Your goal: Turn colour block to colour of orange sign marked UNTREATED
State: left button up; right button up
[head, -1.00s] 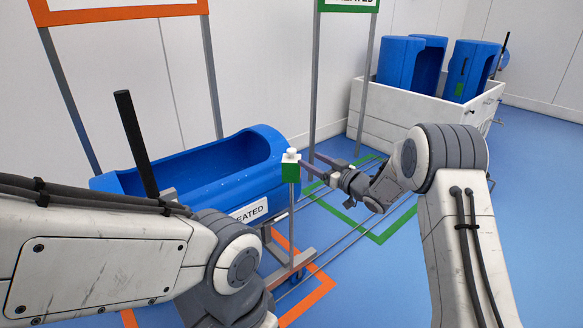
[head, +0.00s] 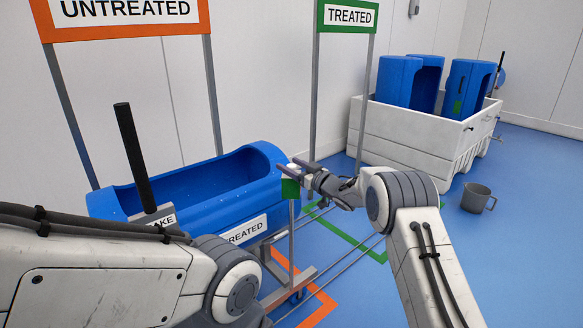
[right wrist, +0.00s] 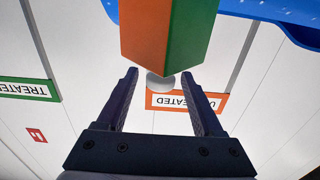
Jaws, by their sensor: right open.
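The colour block (head: 290,188) sits on a post at the near end of the blue tub's carrier, with a white knob (head: 292,167) on top. Its green face shows in the head view. In the right wrist view the block (right wrist: 165,28) shows an orange face and a green face. My right gripper (head: 305,171) is open at the block's right, close to the knob. In the right wrist view the jaws (right wrist: 158,74) lie either side of the knob, and contact cannot be told. The orange UNTREATED sign (head: 127,10) stands at the back left. My left gripper is out of view.
The blue tub (head: 225,185) lies on the wheeled carrier beside a black lever (head: 131,150). A green TREATED sign (head: 348,17) stands behind. A white crate (head: 410,140) with blue tubs stands back right. A grey mug (head: 476,198) is on the open floor.

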grip_shut()
jog(key=shift+f+m+t+h+b, duration=0.2)
jog(key=shift+m+t+h+b, duration=0.35)
jog(key=shift+b, duration=0.35)
jog(key=m+t+h+b, duration=0.1)
jog(key=h+b, duration=0.1)
jog(key=m+t+h+b, duration=0.1)
jog(key=m+h+b, duration=0.1)
jog(key=h+b, duration=0.1)
jog(key=shift+s+a+f+m, duration=0.1)
jog(key=shift+a+m, duration=0.05)
jog(key=shift+m, duration=0.1)
jog(key=shift+m+t+h, duration=0.25)
jog(key=shift+m+h, duration=0.05)
jog(key=shift+h, duration=0.25)
jog(key=shift+r+m+h, duration=0.3)
jog(key=shift+m+h, duration=0.4)
jog(key=shift+h, duration=0.4)
jog(key=m+h+p, duration=0.1)
jog(key=h+p, duration=0.1)
jog(key=p, duration=0.1)
jog(key=shift+r+t, duration=0.1)
jog(key=shift+t, duration=0.2)
jog(key=shift+m+h+p, duration=0.7)
jog(key=shift+h+p, duration=0.1)
jog(key=shift+h, duration=0.1)
